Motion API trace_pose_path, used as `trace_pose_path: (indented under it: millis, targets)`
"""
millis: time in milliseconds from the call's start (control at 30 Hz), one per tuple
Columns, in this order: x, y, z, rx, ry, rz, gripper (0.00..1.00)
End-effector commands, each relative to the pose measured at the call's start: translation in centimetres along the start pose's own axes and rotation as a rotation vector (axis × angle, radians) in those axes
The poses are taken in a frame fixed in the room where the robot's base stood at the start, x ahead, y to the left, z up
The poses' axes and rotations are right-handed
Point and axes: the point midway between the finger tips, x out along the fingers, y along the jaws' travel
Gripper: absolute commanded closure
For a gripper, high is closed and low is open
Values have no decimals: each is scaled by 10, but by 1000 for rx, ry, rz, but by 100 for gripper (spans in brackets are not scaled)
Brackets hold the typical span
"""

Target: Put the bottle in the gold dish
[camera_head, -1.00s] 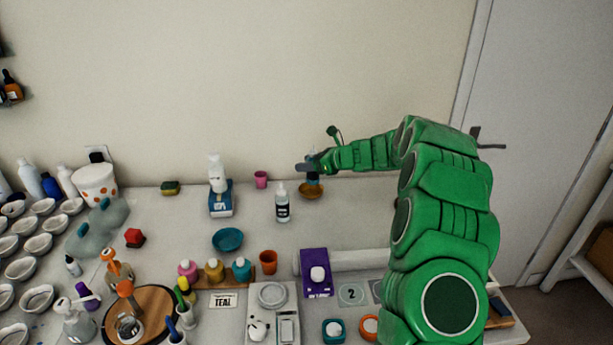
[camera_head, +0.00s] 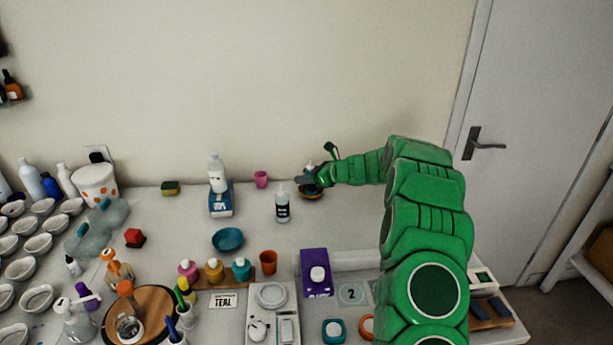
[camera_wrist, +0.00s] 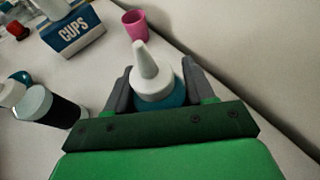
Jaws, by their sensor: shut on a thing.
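My gripper (camera_wrist: 155,88) is shut on a bottle with a white cone nozzle (camera_wrist: 146,62) and a teal body, seen between the two grey fingers in the wrist view. In the head view my gripper (camera_head: 313,179) is at the back of the table, right over the gold dish (camera_head: 311,194). The bottle there is mostly hidden by the gripper; only a small pale tip shows. I cannot tell whether its base touches the dish. The dish is partly covered by the gripper and does not show in the wrist view.
A white bottle with a black label (camera_head: 282,208) stands just left and in front of the dish. A pink cup (camera_head: 261,179) and a blue CUPS box (camera_head: 221,203) stand farther left. The wall is close behind. A teal bowl (camera_head: 228,239) and orange cup (camera_head: 268,262) are nearer.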

Motion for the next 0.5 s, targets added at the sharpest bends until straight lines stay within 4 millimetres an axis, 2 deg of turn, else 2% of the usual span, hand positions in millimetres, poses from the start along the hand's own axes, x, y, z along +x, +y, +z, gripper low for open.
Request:
trace_pose_path:
  millis: [300,333,467,500]
  targets:
    - [1,0,-1,0,-1,0,84]
    - [1,0,-1,0,-1,0,42]
    - [1,0,-1,-1,-1,0,22]
    - [1,0,-1,-1,-1,0,21]
